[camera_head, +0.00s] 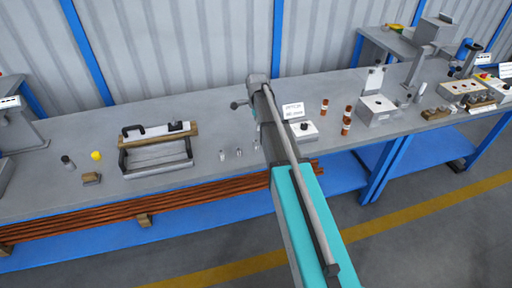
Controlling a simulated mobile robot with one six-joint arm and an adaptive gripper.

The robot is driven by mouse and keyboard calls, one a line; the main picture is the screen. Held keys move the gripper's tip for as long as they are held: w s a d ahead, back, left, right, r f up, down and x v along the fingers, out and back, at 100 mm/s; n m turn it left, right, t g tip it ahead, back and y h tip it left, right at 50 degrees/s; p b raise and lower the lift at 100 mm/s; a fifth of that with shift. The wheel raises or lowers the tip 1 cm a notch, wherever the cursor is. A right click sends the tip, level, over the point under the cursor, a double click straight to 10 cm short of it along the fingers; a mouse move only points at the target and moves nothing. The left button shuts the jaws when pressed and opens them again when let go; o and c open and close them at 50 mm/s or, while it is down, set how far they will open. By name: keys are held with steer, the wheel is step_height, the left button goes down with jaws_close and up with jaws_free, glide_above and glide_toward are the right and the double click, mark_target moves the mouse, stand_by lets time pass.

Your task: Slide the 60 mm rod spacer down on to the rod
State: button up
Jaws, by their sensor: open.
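Several small grey upright pieces stand on the bench just left of my arm, among them a left one (222,155), a middle one (238,152) and a right one (256,145). They are too small to tell which, if any, is the 60 mm rod spacer or the rod. My arm reaches from the bottom middle up over the bench, and its far end is above the back of the bench. My gripper is not visible; the arm hides the area where it would be. I cannot see any spacer on a rod.
Left on the grey bench (210,195) are a frame fixture (155,158), a yellow piece (96,155), a dark cylinder (67,162) and a brown block (91,178). Right of my arm stand a labelled box (304,130), brown-and-white cylinders (347,128) and a grey box fixture (378,110).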

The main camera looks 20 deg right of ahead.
mark_target(256, 145)
steer(key=shift+f+b, duration=3.55)
steer(key=shift+f, duration=0.25)
steer(key=shift+f, duration=0.1)
steer(key=shift+a+f+b, duration=0.1)
steer(key=shift+f+b, duration=2.45)
steer(key=shift+b, duration=0.05)
jaws_close()
